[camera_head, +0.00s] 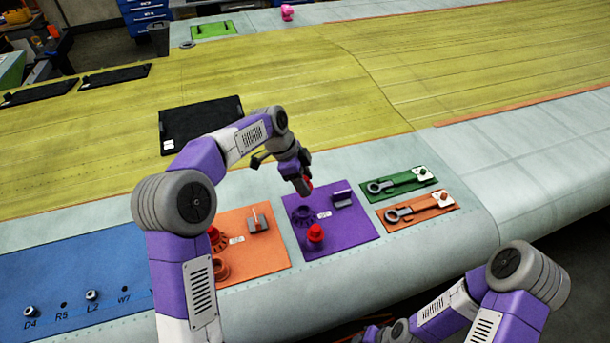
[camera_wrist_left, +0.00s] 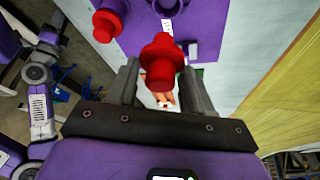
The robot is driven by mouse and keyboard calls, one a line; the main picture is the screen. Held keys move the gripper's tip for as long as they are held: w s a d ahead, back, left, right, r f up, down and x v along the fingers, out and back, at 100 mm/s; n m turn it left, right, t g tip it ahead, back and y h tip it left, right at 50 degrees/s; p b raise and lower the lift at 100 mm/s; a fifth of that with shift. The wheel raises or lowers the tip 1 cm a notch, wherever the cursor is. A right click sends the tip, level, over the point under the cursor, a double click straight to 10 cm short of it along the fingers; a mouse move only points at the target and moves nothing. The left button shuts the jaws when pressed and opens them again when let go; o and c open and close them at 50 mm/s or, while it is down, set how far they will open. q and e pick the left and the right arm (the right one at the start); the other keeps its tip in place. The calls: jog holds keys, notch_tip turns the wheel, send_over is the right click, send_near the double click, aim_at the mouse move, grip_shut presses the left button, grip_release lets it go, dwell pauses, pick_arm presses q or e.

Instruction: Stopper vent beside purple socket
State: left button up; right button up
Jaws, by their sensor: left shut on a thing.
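My left gripper (camera_head: 304,187) is shut on a red stopper (camera_head: 308,182) and holds it above the purple panel (camera_head: 345,236). In the left wrist view the held stopper (camera_wrist_left: 160,62) sits between the two fingers. A dark purple ring-shaped socket (camera_head: 303,214) is on the panel below the gripper. A second red stopper (camera_head: 315,233) stands on the panel in front of this socket; it also shows at the upper left of the left wrist view (camera_wrist_left: 104,26). I cannot make out an open vent hole. My right arm is at the bottom right, its fingers out of view.
An orange panel (camera_head: 262,257) to the left carries a red stopper (camera_head: 214,236) and an orange socket (camera_head: 221,270). Green (camera_head: 405,181) and orange wrench panels (camera_head: 433,207) lie right.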

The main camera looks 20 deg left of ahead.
pick_arm(q)
jog(key=shift+w+f+b, duration=0.1)
jog(key=shift+f+b, duration=2.15)
jog(key=shift+f, duration=1)
jog(key=shift+f, duration=0.35)
jog(key=shift+f+b, duration=0.45)
jog(key=shift+b, duration=0.1)
jog(key=shift+f+b, duration=0.85)
jog(key=shift+f, duration=0.25)
jog(key=o, duration=1.1)
jog(key=v, duration=0.7)
jog(key=shift+r, duration=0.35)
jog(key=shift+a, duration=0.1)
